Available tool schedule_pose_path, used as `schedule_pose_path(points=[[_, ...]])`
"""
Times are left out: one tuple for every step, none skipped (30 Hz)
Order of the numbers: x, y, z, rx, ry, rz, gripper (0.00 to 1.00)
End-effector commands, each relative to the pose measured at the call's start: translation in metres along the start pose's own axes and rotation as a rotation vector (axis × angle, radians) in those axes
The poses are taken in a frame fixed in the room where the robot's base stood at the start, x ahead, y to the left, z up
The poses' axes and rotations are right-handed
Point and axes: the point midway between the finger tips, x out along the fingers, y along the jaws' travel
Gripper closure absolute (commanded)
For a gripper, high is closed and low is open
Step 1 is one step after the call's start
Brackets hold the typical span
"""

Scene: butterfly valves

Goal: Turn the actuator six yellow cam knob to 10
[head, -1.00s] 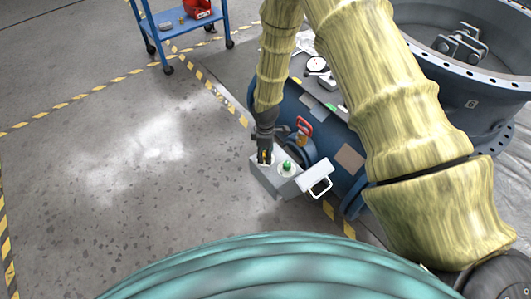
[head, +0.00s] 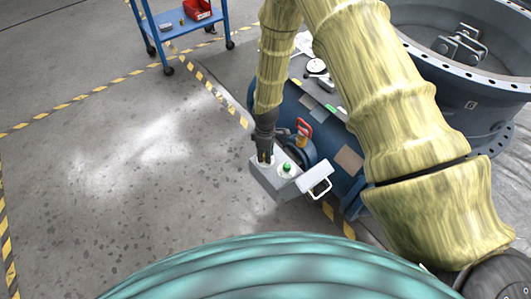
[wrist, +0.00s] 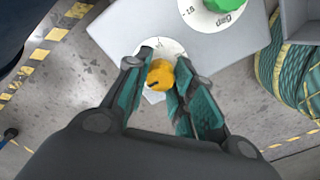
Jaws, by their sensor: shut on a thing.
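The yellow cam knob (wrist: 160,75) sits on a white round dial on the grey actuator box (wrist: 215,50) in the wrist view. A dark pointer mark shows on the knob's left side; the dial's numbers are too small or hidden to read. My gripper (wrist: 158,84) has its two teal-padded fingers on either side of the knob, shut on it. In the head view my gripper (head: 264,158) points down onto the left part of the actuator box (head: 272,180), and the knob is mostly hidden there. A green knob (head: 287,167) stands to the right on the same box.
The green knob's dial (wrist: 225,15) is marked "deg" and lies close by in the wrist view. An open white cover (head: 315,176) stands at the box's right. A blue pipe body (head: 335,135) with a red-handled part (head: 304,129) is behind. Floor at left is clear.

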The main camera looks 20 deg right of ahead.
Motion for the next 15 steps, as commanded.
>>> schedule_pose_path(points=[[-0.0019,-0.0001,0.0000,0.025,0.000,0.000,0.99],[-0.0021,-0.0002,0.0000,0.046,0.000,0.000,0.99],[-0.0022,-0.0002,0.0001,0.074,0.000,0.000,0.99],[-0.0024,-0.0002,0.0001,0.097,0.000,0.000,0.99],[-0.0026,-0.0002,0.0002,0.122,0.000,0.000,0.99],[-0.0028,-0.0001,0.0002,0.157,0.000,0.000,0.99],[-0.0029,-0.0001,0.0002,0.183,-0.001,0.001,0.99],[-0.0030,-0.0001,0.0002,0.212,-0.001,0.001,0.99],[-0.0029,-0.0002,0.0002,0.249,-0.001,0.001,0.99],[-0.0028,-0.0002,0.0002,0.277,-0.001,0.001,0.99],[-0.0027,-0.0003,0.0002,0.307,-0.001,0.000,0.99],[-0.0025,-0.0003,0.0002,0.344,-0.001,0.000,0.99],[-0.0025,-0.0002,0.0001,0.373,-0.001,0.000,0.99],[-0.0025,-0.0001,0.0001,0.402,-0.001,0.000,0.99],[-0.0026,-0.0001,0.0000,0.440,-0.001,0.000,0.99]])
